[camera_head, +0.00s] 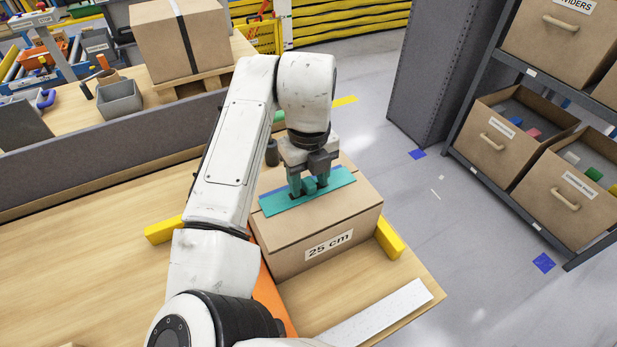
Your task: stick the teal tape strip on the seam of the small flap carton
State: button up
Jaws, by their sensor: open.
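The small flap carton (290,263) stands on the wooden table, with a "25 cm" label on its front side. The teal tape strip (340,178) lies over the carton's top and crosses the middle, where the seam would run; the strip hides that part. I cannot tell whether it is pressed down along its whole length. My gripper (309,188) points down at the strip's middle, with its teal fingers apart. The fingertips are at or just above the strip, and any contact is hard to tell.
Yellow blocks (390,238) and (163,230) stand beside the carton. A white strip (375,315) lies near the table's front edge. A grey partition (100,155) runs behind the table.

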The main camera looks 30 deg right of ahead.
aim_at(309, 181)
notch_tip(309, 181, up, 11)
jog(key=b, duration=0.1)
jog(key=shift+f, duration=0.2)
